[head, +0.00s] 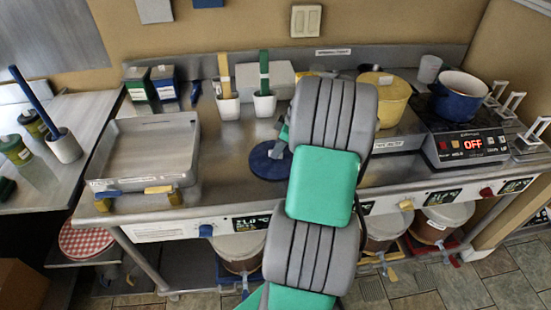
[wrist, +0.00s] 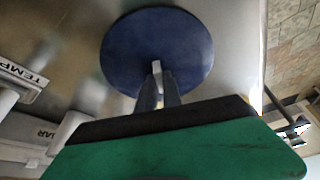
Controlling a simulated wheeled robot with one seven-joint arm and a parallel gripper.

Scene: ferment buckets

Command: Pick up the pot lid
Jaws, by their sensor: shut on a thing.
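The pot lid is a round, flat, dark blue disc (head: 264,165) above the steel counter, left of my arm in the head view. It also shows in the wrist view as a blue disc (wrist: 130,60) with a small light grey knob at its centre. My gripper (wrist: 158,88) is shut on that knob. In the head view my arm covers part of the lid and most of the gripper. I cannot tell whether the lid touches the counter. A blue pot (head: 459,98) without a lid stands on the hot plate at the right.
A steel tray (head: 146,152) stands at the left of the counter. White cups (head: 228,106) with green and yellow handles stand behind the lid. The hot plate (head: 467,144) reads OFF. Bare counter lies left of the lid.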

